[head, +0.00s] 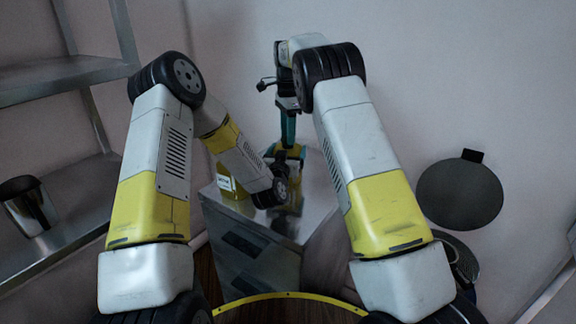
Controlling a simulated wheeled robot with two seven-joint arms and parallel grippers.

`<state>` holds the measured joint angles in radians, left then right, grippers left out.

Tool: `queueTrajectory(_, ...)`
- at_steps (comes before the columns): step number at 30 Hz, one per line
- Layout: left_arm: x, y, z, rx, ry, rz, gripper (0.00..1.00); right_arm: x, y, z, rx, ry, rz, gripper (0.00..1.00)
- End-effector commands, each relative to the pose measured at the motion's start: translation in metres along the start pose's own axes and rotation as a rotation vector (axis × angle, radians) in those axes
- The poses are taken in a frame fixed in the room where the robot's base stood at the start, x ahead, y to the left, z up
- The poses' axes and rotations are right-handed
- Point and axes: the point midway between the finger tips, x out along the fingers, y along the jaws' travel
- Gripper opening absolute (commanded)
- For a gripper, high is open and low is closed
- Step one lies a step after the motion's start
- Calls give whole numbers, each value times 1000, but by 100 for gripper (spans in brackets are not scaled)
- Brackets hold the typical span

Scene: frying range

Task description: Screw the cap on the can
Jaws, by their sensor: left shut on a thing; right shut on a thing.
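A yellow container with a pale label (230,183) stands on the metal worktop, partly behind my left forearm. More of an olive-yellow surface (295,201) shows right of my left wrist; I cannot tell whether both belong to one can. My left gripper (284,193) is low over the worktop at the can, shut on it, with its fingers mostly hidden by my own wrist. My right gripper (287,153), with teal parts, points down from above, close over the same spot. It is shut on the cap, which is too small and covered to make out.
The metal worktop (318,205) is small and has a dark-panelled front. Metal shelves (60,78) stand at the left with a shiny pot (30,205) on the lower one. A round dark pan or lid (460,194) is at the right by the wall.

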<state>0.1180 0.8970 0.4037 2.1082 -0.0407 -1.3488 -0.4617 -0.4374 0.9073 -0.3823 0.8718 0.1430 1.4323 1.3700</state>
Motion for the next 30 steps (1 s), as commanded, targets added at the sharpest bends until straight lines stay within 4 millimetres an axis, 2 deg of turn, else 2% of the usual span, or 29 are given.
queueTrajectory(1, -1, 1, 1, -1, -2, 1, 0, 0, 0, -1, 69, 2, -2, 0)
queueTrajectory(5, -1, 1, 1, -1, -2, 1, 0, 0, 0, -1, 67, 2, -2, 0)
queueTrajectory(6, -1, 1, 1, -1, -2, 1, 0, 0, 0, -1, 67, 2, -2, 41)
queueTrajectory(9, 0, 1, 1, -1, -2, 1, 0, 0, 0, -1, 66, 1, -2, 61)
queueTrajectory(10, 0, 1, 1, -1, -2, 1, 0, 0, 0, -1, 65, 1, -2, 64)
queueTrajectory(20, 0, 0, 1, -1, -2, 1, 0, -2, 0, 0, 64, 1, -2, 64)
queueTrajectory(23, 0, 0, 1, -1, -2, 1, 0, -12, -1, 0, 63, 1, -3, 64)
queueTrajectory(30, 0, 0, 1, -1, -2, 1, 0, -54, -1, 0, 64, 1, -4, 64)
